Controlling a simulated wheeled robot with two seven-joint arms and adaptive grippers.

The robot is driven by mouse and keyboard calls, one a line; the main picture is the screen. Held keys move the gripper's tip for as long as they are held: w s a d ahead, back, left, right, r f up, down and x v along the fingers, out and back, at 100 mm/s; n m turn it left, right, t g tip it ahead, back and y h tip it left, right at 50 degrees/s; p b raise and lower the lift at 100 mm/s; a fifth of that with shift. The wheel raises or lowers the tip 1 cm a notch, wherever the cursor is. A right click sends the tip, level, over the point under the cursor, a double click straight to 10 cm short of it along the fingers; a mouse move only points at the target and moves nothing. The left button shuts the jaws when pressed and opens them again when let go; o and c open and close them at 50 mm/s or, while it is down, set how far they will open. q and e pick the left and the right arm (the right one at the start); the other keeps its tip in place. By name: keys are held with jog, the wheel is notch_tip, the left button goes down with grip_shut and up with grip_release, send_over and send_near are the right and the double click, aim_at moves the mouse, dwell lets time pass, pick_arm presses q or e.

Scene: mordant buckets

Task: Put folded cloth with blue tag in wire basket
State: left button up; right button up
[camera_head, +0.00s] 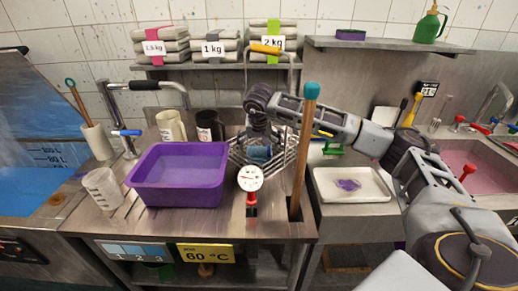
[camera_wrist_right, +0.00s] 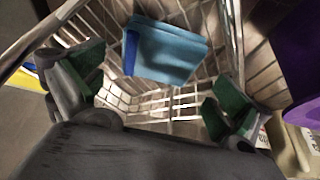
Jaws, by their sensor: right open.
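The folded cloth (camera_wrist_right: 168,52) is light blue with a darker blue tag along its left side. It lies inside the wire basket (camera_wrist_right: 165,103), near one wall. In the head view the cloth (camera_head: 260,153) shows below my right gripper (camera_head: 260,138), within the basket (camera_head: 287,160). In the wrist view the fingers of my right gripper (camera_wrist_right: 157,88) are wide apart, with green pads, and nothing is between them. The cloth is clear of both pads there. My left gripper is not in view.
A purple tub (camera_head: 180,196) stands left of the basket. A dial thermometer (camera_head: 250,178) and an upright wooden stick (camera_head: 304,150) stand in front of it. A white tray (camera_head: 352,196) is at right. Folded stacks (camera_head: 161,46) sit on the shelf behind.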

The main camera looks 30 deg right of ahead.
jog(key=v, duration=0.8)
jog(key=shift+r, duration=0.4)
jog(key=shift+s+a, duration=0.1)
